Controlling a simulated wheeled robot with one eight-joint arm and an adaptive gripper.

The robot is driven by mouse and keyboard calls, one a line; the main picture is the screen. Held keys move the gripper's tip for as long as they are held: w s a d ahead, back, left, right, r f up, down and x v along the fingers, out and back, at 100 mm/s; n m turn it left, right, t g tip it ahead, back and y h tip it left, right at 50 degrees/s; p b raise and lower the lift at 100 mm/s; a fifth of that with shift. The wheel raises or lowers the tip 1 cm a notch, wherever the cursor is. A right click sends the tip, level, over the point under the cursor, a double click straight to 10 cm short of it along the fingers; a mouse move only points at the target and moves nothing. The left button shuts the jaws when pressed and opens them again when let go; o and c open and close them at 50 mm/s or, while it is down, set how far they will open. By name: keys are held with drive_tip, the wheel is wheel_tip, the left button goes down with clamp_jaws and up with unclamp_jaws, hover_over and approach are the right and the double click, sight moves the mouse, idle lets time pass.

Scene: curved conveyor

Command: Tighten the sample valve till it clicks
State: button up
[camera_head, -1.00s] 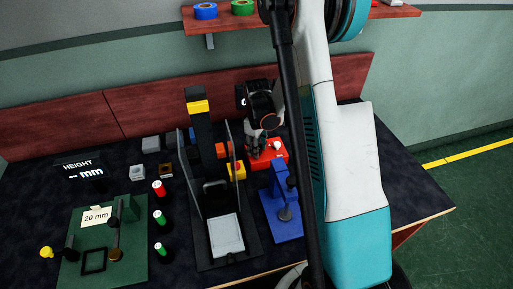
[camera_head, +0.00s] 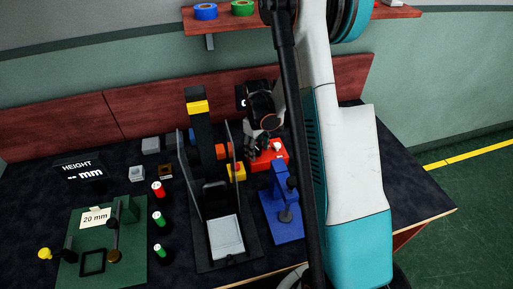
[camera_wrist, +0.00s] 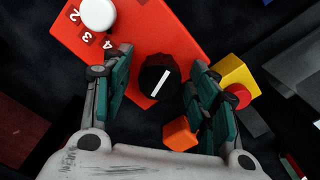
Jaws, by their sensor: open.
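A red box (camera_wrist: 150,30) lies under my gripper in the wrist view. A round black knob (camera_wrist: 159,77) with a white line stands at its edge, and a white knob (camera_wrist: 98,15) beside printed numbers sits farther up. My gripper (camera_wrist: 157,88) is open, with one teal-padded finger on each side of the black knob and visible gaps to it. No label shows which part is the sample valve. In the head view the red box (camera_head: 276,158) is at the back of the bench, partly hidden by my gripper (camera_head: 255,149).
A yellow box (camera_wrist: 237,74) with a red button and an orange piece (camera_wrist: 180,133) lie close to the right finger. A black stand (camera_head: 196,120) with clear side panels is left of the gripper. A blue fixture (camera_head: 284,222) stands in front.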

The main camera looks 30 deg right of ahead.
sight(256, 148)
wheel_tip(256, 148, up, 12)
idle(0.6)
idle(0.4)
